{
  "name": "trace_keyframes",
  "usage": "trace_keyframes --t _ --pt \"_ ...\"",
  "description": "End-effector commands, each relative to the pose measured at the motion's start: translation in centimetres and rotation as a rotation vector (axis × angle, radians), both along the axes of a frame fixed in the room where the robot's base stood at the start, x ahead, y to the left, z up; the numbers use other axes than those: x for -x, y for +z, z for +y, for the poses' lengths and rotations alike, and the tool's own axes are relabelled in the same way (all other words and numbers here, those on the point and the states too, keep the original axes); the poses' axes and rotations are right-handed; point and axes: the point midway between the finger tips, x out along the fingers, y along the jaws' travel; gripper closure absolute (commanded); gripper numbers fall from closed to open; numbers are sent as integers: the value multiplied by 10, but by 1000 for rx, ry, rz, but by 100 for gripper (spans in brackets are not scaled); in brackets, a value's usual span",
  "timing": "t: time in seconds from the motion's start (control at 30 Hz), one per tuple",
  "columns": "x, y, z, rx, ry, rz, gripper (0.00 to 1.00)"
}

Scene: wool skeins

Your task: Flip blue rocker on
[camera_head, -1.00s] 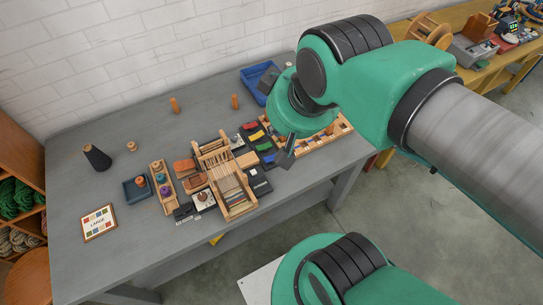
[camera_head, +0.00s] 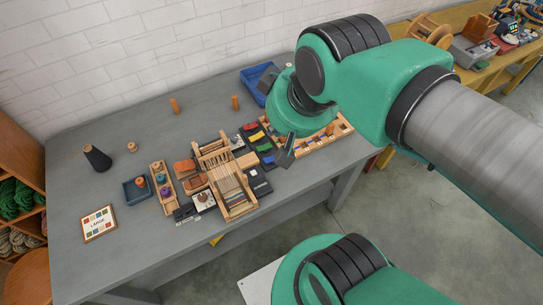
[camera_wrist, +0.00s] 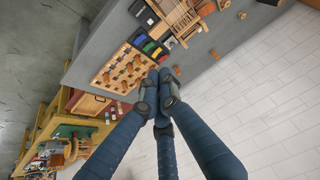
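The blue rocker (camera_head: 269,159) is at the near end of a dark strip of coloured rockers on the grey table, in the head view. Its on or off state is too small to tell. In the wrist view the blue rocker (camera_wrist: 157,54) lies beyond my fingertips, at the end of the coloured row. My gripper (camera_head: 287,152) hangs just right of the strip in the head view, partly hidden by my wrist. In the wrist view the dark blue fingers of my gripper (camera_wrist: 157,82) come together at their tips, with nothing seen between them.
Green (camera_head: 263,147), red (camera_head: 257,136) and yellow rockers sit beside the blue one. A wooden loom (camera_head: 228,185) stands left of the strip. A wooden peg rack (camera_wrist: 122,68) lies close beside my fingers. A blue bin (camera_head: 256,78) stands behind. The table's back left is mostly clear.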

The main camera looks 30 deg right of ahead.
Motion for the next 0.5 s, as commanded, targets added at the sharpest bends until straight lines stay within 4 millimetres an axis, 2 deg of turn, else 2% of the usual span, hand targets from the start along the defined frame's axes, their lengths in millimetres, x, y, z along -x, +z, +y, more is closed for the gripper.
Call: trace_keyframes --t 0.27,0.5 --pt "-21 -9 -5 -6 6 51 100" --pt "-54 -28 -14 -23 19 128 100"
